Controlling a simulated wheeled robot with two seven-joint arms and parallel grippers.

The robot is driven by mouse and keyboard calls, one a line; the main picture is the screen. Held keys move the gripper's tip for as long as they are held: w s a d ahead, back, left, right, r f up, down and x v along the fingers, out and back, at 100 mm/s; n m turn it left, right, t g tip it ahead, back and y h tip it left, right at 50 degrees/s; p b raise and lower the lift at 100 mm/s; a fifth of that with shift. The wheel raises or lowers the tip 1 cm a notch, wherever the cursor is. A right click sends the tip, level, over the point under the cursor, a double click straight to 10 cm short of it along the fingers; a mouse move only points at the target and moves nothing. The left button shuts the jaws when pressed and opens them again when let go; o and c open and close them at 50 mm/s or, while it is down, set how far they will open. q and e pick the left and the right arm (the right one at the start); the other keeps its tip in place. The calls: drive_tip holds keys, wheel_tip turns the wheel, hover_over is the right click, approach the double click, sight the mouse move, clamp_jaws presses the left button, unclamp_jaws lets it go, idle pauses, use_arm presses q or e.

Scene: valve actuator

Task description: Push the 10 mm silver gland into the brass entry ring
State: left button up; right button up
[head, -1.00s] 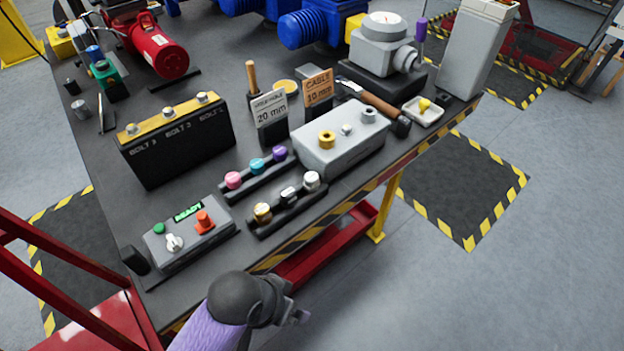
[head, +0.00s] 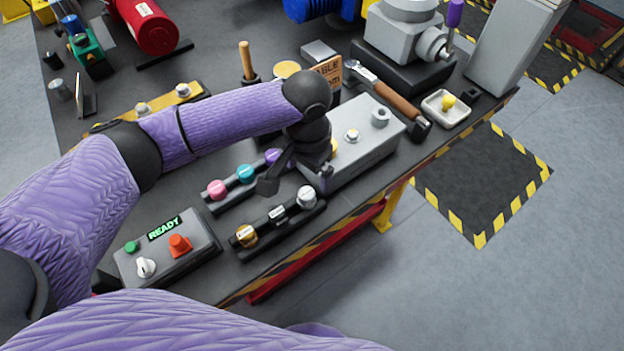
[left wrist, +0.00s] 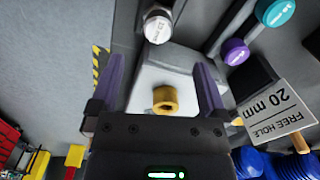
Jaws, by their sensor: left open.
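A grey box (head: 350,165) on the bench carries several entry rings. The brass entry ring (head: 334,149) is mostly hidden behind my left gripper in the head view. It shows clearly, with its dark hole, in the left wrist view (left wrist: 165,99). My left gripper (head: 294,184) is open and empty above the box's near end; in the left wrist view its fingers (left wrist: 159,62) stand either side of the box with the ring between them. A silver gland (head: 306,197) stands in the front black rack and also shows in the left wrist view (left wrist: 158,27). Its size label is unreadable. My right gripper is out of view.
The front rack (head: 275,238) also holds a brass gland (head: 246,235) and a dark-and-silver one (head: 277,213). Pink, teal and purple caps stand behind it. A control box (head: 170,250) reads READY.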

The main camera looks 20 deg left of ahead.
sight(308, 192)
use_arm(q)
drive_tip(key=f, duration=0.1)
drive_tip(key=f+b, duration=0.1)
drive_tip(key=f, duration=0.1)
drive_tip(key=shift+s+f, duration=0.1)
drive_tip(key=shift+s, duration=0.3)
wheel_tip(308, 192, down, 4)
drive_tip(key=shift+r+b, duration=0.25)
drive_tip(key=shift+b, duration=0.4)
drive_tip(key=shift+f, duration=0.25)
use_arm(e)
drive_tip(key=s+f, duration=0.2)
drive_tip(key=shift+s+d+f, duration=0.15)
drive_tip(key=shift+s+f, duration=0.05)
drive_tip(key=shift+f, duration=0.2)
use_arm(q)
drive_tip(key=shift+c, duration=0.5)
drive_tip(key=shift+w, duration=0.1)
clamp_jaws()
